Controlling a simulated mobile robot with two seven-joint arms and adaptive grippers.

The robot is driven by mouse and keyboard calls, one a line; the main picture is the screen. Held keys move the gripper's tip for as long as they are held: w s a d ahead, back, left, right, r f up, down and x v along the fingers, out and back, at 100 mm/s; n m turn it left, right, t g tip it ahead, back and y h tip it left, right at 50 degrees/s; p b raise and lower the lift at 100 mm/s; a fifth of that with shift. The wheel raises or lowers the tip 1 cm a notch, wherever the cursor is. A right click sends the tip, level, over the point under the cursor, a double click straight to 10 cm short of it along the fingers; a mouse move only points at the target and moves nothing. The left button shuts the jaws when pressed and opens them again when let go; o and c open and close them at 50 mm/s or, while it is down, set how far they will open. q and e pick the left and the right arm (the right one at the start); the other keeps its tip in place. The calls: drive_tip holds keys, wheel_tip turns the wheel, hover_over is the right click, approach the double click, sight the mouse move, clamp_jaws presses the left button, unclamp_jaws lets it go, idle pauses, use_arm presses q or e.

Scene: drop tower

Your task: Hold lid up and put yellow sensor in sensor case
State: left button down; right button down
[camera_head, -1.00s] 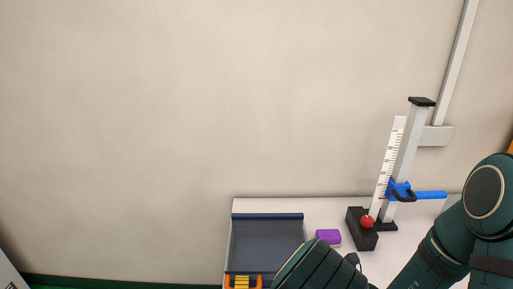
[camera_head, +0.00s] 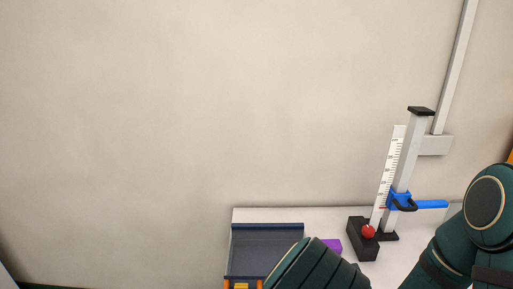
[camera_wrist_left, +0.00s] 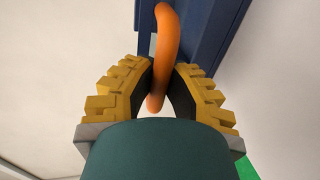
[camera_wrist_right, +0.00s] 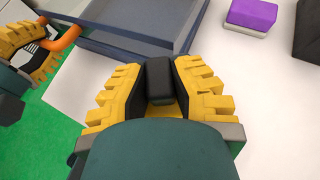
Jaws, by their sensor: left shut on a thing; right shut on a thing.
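The sensor case (camera_head: 267,226), a dark blue box, stands at the bottom centre of the head view. Its front is cut off. In the left wrist view my left gripper (camera_wrist_left: 163,75) is shut on an orange handle (camera_wrist_left: 167,35) beside a dark blue part (camera_wrist_left: 212,25). How far the lid is raised cannot be told. In the right wrist view my right gripper (camera_wrist_right: 159,75) is shut on a dark grey block (camera_wrist_right: 160,82), near the case's edge (camera_wrist_right: 115,45).
A purple block (camera_head: 332,245) lies right of the case, partly behind my right arm. Further right stands a drop tower (camera_head: 405,160) with a white ruler (camera_head: 390,165), blue clamp (camera_head: 402,199), red ball (camera_head: 368,231) and black block (camera_head: 361,245).

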use_arm(q)
drive_tip(key=shift+r, duration=0.7)
drive_tip(key=shift+g, duration=0.3)
drive_tip(key=r, duration=0.4)
drive_tip(key=shift+w+r, duration=0.15)
drive_tip(key=shift+w, duration=0.25)
drive_tip(key=shift+r, duration=0.1)
use_arm(e)
drive_tip(key=shift+w, duration=0.1)
use_arm(q)
drive_tip(key=r, duration=0.1)
drive_tip(key=w+r, duration=0.1)
drive_tip(key=r, duration=0.2)
drive_tip(key=shift+w, duration=0.25)
